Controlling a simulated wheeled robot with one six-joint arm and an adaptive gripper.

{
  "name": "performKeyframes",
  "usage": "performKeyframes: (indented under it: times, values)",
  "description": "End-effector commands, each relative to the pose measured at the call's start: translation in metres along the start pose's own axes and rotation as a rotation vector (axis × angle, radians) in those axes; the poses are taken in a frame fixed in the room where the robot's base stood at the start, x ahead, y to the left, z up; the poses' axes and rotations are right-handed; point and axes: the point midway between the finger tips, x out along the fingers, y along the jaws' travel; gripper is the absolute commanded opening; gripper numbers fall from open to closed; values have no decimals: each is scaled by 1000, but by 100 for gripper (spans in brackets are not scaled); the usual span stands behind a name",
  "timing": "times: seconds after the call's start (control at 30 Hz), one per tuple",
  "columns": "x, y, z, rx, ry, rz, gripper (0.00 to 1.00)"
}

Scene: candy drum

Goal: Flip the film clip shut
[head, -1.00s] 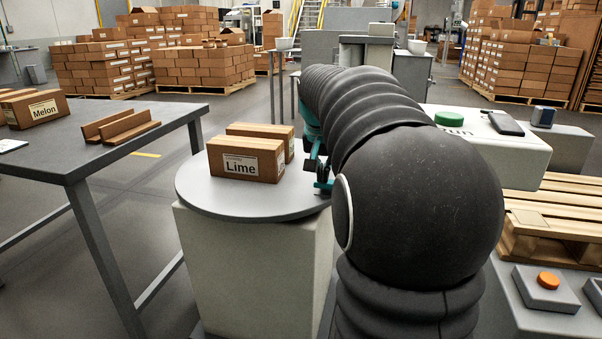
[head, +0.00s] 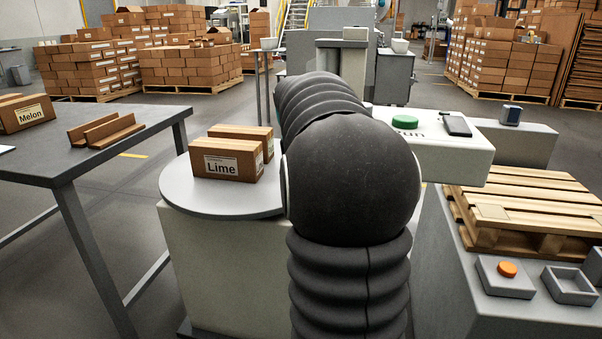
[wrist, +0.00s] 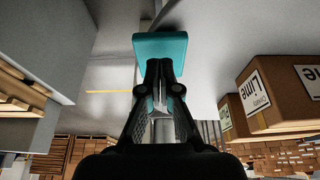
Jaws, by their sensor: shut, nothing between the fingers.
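A flat teal plate (wrist: 160,45), which looks like the film clip, shows just beyond my fingertips in the wrist view. I cannot tell whether it is open or closed, or whether my fingers touch it. My gripper (wrist: 160,75) points at it with its dark fingers together and nothing held between them. In the head view my thick black arm hides the gripper and the teal plate. The round grey turntable (head: 185,195) shows left of my arm, and its surface (wrist: 212,70) also appears in the wrist view.
A Lime carton (head: 225,160) stands on the turntable with another carton (head: 243,133) behind it. A grey table (head: 70,155) is at left. A white console (head: 440,150) with a green button (head: 407,122) and a wooden pallet (head: 520,200) are at right.

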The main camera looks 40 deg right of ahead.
Motion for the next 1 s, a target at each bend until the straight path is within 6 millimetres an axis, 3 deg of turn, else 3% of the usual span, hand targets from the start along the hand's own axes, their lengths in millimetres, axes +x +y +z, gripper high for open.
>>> performKeyframes:
  times: [0.47,0.77,1.0]
  values:
    - [-4,1,-4,2,-1,1,0]
    - [-44,0,-17,-1,-1,0,0]
    - [-83,-1,6,-3,3,-2,0]
